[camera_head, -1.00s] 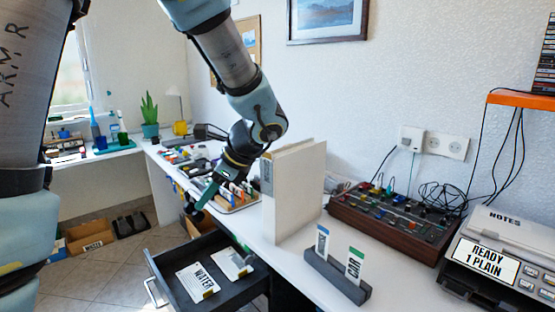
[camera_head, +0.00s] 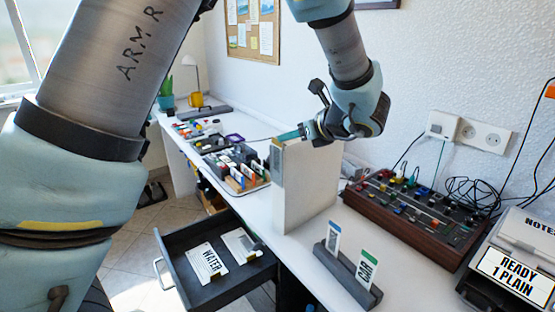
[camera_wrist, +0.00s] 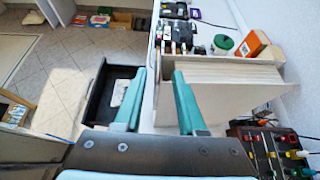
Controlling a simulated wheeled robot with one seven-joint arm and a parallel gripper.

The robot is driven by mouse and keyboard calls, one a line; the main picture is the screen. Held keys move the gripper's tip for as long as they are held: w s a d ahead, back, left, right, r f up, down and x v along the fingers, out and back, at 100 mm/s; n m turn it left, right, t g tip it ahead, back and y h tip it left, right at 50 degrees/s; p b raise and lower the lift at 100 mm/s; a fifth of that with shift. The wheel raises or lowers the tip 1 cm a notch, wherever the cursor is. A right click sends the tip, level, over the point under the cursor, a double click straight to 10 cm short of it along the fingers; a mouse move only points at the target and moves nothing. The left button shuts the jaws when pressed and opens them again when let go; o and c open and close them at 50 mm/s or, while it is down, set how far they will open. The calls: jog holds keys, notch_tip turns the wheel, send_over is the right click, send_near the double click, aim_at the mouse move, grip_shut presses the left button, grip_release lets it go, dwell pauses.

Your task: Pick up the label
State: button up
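A white label reading WATER (camera_head: 208,262) lies in the open drawer (camera_head: 178,290), with a second pale card (camera_head: 241,243) beside it. A green-topped label reading CAR (camera_head: 366,270) and a blue-topped label (camera_head: 333,239) stand upright in a dark slotted holder (camera_head: 345,270) on the desk. Which one is the label meant, I cannot tell. My gripper (camera_head: 290,135) is beside the top of the white upright panel (camera_head: 306,185), away from all of these labels. In the wrist view my gripper (camera_wrist: 159,76) is open, its teal fingers apart with nothing held between them.
The upright panel (camera_wrist: 225,95) stands close to my fingers. A mixer-like box with knobs (camera_head: 410,215) and a machine reading READY 1 PLAIN (camera_head: 515,265) occupy the desk's right side. A tray of small items (camera_head: 240,175) lies behind the panel. The drawer juts out over the floor.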

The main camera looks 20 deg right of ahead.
aim_at(281, 150)
jog(key=p+x, duration=0.1)
jog(key=x, duration=0.3)
jog(key=shift+w+a+f+p, duration=0.15)
jog(key=shift+w+f+p, duration=0.05)
jog(key=shift+p, duration=0.2)
jog(key=shift+f, duration=0.1)
grip_shut()
jog(key=shift+s, duration=0.1)
dwell(0.8)
